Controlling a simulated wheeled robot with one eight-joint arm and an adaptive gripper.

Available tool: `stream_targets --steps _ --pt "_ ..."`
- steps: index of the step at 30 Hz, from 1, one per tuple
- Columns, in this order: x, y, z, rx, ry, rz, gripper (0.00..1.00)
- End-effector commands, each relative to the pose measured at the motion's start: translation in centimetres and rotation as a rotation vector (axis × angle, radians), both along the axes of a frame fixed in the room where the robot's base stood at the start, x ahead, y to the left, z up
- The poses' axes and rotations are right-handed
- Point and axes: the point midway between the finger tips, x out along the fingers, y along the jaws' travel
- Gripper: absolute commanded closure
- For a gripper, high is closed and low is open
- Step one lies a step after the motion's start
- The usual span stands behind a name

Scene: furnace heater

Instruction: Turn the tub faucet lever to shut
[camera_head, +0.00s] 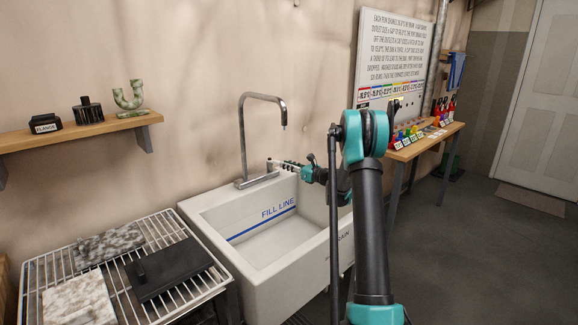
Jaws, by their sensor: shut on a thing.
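The tub (204,212) is a white basin against the wall with a blue "FILL LINE" mark inside. Its grey metal faucet (243,135) rises from the back rim and bends over the basin, with a small droplet shape at the spout tip. The faucet lever (272,162) sticks out to the right of the faucet base, pale and thin. My gripper (284,166) is at the lever, its dark fingers shut on it. The fingers partly hide the lever, so its exact angle is hard to tell. My arm reaches in from the right over the tub's right side.
A wire rack (128,277) with stone slabs and a dark plate stands left of the tub. A wooden shelf (75,136) with small items hangs above it. A wooden bench (428,142) with coloured items stands right, below a sign board (395,50). Floor (470,240) at right is clear.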

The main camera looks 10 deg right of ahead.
Motion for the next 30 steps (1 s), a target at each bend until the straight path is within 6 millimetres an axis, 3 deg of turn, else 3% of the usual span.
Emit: stream_targets --steps 9,20,21,24,26,30 --pt "-1.27 1.53 0.02 0.000 0.000 -0.163 1.00" --pt "-1.38 1.55 0.00 0.000 0.000 -0.179 1.00" --pt "-1.38 1.55 0.00 0.000 0.000 -0.179 0.81" --pt "-1.37 1.55 0.00 0.000 0.000 -0.179 0.68" --pt "-1.36 1.54 0.00 0.000 0.000 -0.179 0.62" --pt "-1.34 1.52 0.01 0.000 0.000 -0.179 0.62"
